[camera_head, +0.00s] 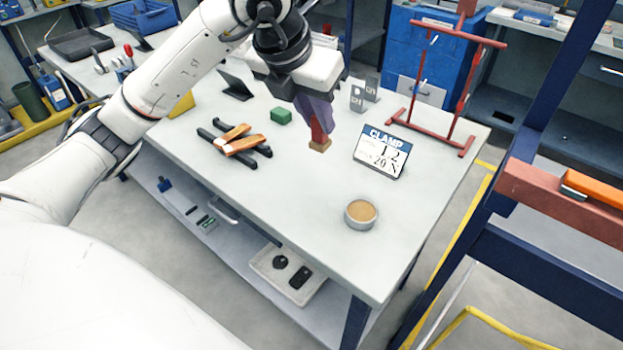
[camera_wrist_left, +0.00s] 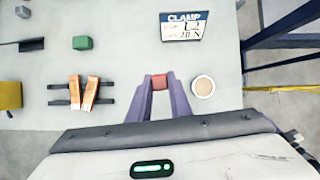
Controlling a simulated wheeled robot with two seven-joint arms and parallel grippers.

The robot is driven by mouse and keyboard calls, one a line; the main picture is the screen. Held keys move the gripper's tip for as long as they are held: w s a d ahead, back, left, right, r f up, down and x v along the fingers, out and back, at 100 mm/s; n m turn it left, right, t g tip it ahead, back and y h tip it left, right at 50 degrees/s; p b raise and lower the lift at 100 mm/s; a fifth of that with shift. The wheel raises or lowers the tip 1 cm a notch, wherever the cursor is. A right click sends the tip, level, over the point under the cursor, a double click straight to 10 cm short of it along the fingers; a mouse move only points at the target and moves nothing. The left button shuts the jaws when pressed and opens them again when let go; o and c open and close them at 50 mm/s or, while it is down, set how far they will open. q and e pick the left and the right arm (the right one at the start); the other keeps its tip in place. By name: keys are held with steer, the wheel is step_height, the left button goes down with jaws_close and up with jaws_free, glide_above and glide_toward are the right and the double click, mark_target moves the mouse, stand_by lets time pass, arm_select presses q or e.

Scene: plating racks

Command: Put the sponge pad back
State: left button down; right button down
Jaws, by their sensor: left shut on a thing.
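My left gripper (camera_head: 318,128) has purple fingers and points down over the white table. It is shut on a small block, red above and tan below (camera_head: 319,146), which appears to be the sponge pad. The red top of this block (camera_wrist_left: 159,82) also shows between the fingertips in the left wrist view. I cannot tell whether its underside touches the table. A round grey dish with a tan inside (camera_head: 361,211) stands to its right and nearer the table's front edge; it is also right of the fingers in the wrist view (camera_wrist_left: 203,86). My right gripper is not in view.
A CLAMP sign (camera_head: 381,152) stands right of the gripper. A green block (camera_head: 281,116) and orange-brown bars (camera_head: 241,146) on black supports lie to the left. A red frame (camera_head: 440,90) stands behind. The table's front middle is clear.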

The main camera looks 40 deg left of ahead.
arm_select(q)
steer(key=shift+m+g, duration=0.4)
steer(key=shift+m, duration=0.1)
steer(key=f, duration=0.3)
steer(key=a+f, duration=0.1)
steer(key=f, duration=0.3)
steer(key=a+f, duration=0.1)
steer(key=f, duration=0.3)
steer(key=shift+s+a, duration=0.1)
steer(key=shift+s, duration=0.15)
steer(key=shift+r, duration=0.1)
steer(key=c, duration=2)
jaws_free()
steer(key=o, duration=0.4)
